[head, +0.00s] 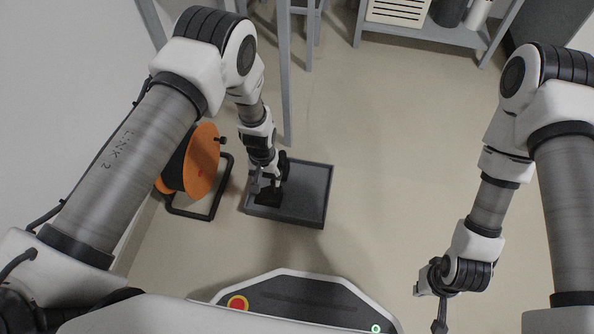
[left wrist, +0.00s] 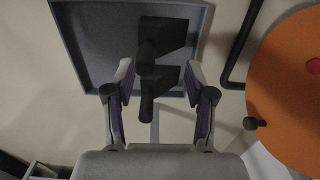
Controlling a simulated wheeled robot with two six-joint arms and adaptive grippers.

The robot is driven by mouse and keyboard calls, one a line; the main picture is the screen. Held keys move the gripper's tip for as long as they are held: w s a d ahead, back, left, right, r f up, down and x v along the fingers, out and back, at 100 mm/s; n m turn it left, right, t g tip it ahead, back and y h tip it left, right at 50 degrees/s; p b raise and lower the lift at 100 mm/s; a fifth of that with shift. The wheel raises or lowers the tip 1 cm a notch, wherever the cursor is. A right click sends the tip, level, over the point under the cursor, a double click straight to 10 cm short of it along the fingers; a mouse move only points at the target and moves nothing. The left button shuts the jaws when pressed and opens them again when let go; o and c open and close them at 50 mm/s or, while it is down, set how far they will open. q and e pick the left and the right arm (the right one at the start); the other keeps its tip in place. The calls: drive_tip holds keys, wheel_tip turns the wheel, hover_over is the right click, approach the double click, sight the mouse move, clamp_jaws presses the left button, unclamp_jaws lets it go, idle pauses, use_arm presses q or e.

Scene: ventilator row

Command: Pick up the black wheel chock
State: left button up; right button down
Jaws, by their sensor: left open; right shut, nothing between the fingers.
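The black wheel chock (head: 268,197) lies in a shallow dark grey tray (head: 312,206) on the floor. In the left wrist view the chock (left wrist: 165,35) shows as two dark wedge blocks with a bar-like handle between them and toward me. My left gripper (head: 266,186) is over the left part of the tray and partly covers the chock. In the left wrist view my left gripper (left wrist: 160,70) is open, with a finger on each side of the near part of the chock. I cannot tell whether they touch it. My right gripper (head: 439,326) is shut and empty, low at the right.
An orange cable reel (head: 204,160) on a black tube stand (head: 213,213) is close to the tray's left side. A grey post (head: 285,90) rises behind the tray. A shelf unit (head: 425,35) stands at the back right. The floor right of the tray is clear.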

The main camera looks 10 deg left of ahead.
sight(276, 188)
use_arm(q)
drive_tip(key=shift+w+d+f+b, duration=0.75)
drive_tip(key=shift+d+f+b, duration=0.1)
drive_tip(key=shift+d, duration=0.05)
wheel_tip(276, 188, down, 7)
drive_tip(key=b, duration=0.4)
drive_tip(key=shift+d+r+b, duration=0.1)
drive_tip(key=shift+r+b, duration=0.05)
drive_tip(key=shift+b, duration=0.2)
drive_tip(key=shift+r, duration=0.2)
drive_tip(key=shift+c, duration=0.4)
clamp_jaws()
